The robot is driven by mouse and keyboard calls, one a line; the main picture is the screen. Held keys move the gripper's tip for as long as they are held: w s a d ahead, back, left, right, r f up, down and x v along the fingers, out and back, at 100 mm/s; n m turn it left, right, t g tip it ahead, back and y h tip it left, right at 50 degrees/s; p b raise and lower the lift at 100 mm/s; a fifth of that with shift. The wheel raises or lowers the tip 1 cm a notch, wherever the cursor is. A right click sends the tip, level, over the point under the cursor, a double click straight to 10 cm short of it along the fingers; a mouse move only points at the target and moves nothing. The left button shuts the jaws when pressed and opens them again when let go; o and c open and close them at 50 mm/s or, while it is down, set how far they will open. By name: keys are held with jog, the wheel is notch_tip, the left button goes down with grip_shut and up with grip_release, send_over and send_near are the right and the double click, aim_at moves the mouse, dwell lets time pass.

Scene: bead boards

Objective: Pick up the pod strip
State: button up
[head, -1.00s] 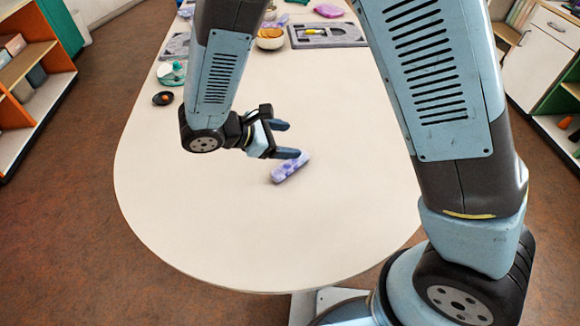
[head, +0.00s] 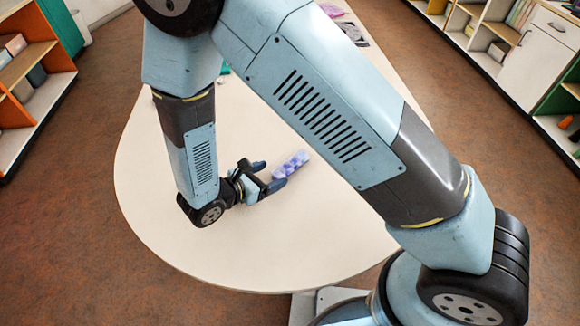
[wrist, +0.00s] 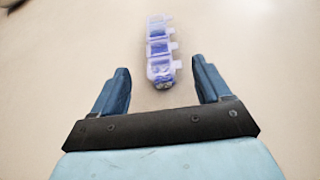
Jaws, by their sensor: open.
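The pod strip (head: 292,164) is a narrow row of pale purple and clear compartments lying on the table. In the wrist view the pod strip (wrist: 159,50) runs away from my gripper, with small lid tabs along its right side. My gripper (head: 268,175) is open and empty, low over the table at the near-left end of the strip. In the wrist view my gripper (wrist: 162,82) has its two blue fingers apart, and the near end of the strip sits between the fingertips. Neither finger appears to touch it there.
The cream table (head: 230,250) is bare around the strip. My arm hides much of its far part. A grey item (head: 352,33) and a pink item (head: 331,10) show at the far end. Shelves (head: 30,85) stand off to the left, and a white cabinet (head: 535,65) to the right.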

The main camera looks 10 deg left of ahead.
aim_at(286, 168)
jog(key=shift+d+x, duration=0.2)
jog(key=shift+x, duration=3.45)
jog(key=shift+s+r, duration=0.15)
jog(key=c, duration=1.2)
